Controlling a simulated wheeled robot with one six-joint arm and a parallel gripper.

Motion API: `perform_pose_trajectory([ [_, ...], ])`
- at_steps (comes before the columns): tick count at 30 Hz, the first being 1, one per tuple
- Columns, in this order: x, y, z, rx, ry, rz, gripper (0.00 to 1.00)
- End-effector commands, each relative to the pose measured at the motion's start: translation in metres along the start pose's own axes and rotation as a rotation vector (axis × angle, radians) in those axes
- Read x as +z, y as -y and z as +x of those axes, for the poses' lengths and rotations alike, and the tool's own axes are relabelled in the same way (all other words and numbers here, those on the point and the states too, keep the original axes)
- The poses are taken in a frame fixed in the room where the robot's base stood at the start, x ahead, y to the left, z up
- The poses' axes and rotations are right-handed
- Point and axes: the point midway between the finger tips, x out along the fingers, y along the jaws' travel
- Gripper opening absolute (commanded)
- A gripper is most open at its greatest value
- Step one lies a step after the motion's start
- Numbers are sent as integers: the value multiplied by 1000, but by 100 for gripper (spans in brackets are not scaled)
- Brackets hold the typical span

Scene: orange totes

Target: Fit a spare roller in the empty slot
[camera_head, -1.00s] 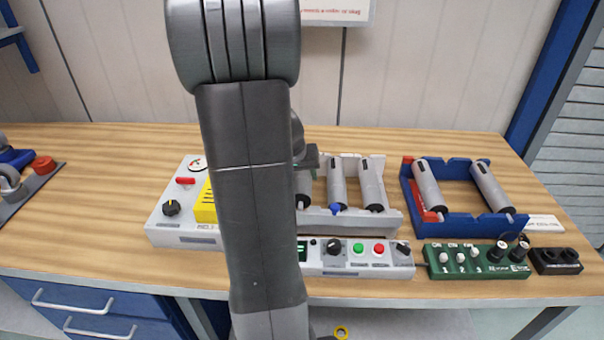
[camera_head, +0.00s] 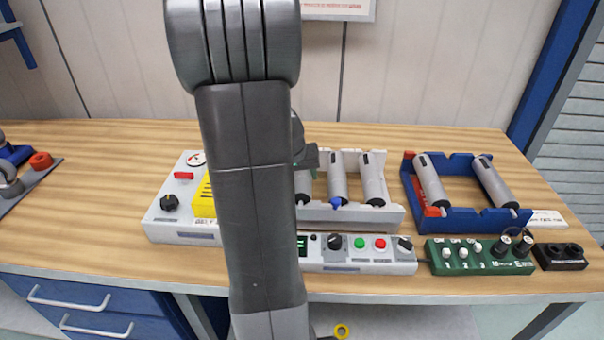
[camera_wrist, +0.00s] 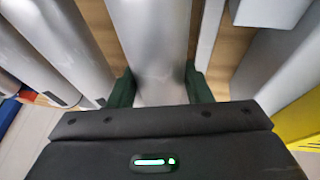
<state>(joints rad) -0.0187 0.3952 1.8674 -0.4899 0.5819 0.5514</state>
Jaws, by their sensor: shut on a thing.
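The light grey roller frame (camera_head: 390,218) stands on the bench, partly hidden behind my arm. Two grey rollers (camera_head: 337,176) (camera_head: 373,180) lie side by side in it, and part of another roller (camera_head: 303,187) shows beside my arm. In the wrist view, my gripper (camera_wrist: 160,90) has its dark green fingers shut on a grey roller (camera_wrist: 155,45). Other rollers (camera_wrist: 45,50) lie to its left and a pale frame wall (camera_wrist: 207,35) to its right. I cannot tell whether the held roller is seated. A blue rack (camera_head: 462,222) holds two spare rollers (camera_head: 430,182) (camera_head: 492,184).
A grey box with a black knob (camera_head: 169,203) and yellow part (camera_head: 204,200) stands left of the frame. A control panel (camera_head: 345,266) lies in front, with a green switch box (camera_head: 475,262) and black socket block (camera_head: 560,257) to the right. The left bench (camera_head: 100,185) is mostly clear.

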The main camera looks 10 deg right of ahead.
Motion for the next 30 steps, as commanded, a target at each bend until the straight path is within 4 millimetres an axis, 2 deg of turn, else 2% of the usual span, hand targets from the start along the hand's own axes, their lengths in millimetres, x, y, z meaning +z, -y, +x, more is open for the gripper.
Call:
perform_pose_trajectory([
  [19, 1, 1, 4, 0, -2, 0, 9],
  [20, 1, 1, 4, 0, -2, 0, 47],
  [23, 1, 1, 4, 0, -1, 0, 66],
  [24, 1, 1, 4, 0, -1, 0, 70],
  [30, 2, 1, 5, 0, 1, 0, 70],
])
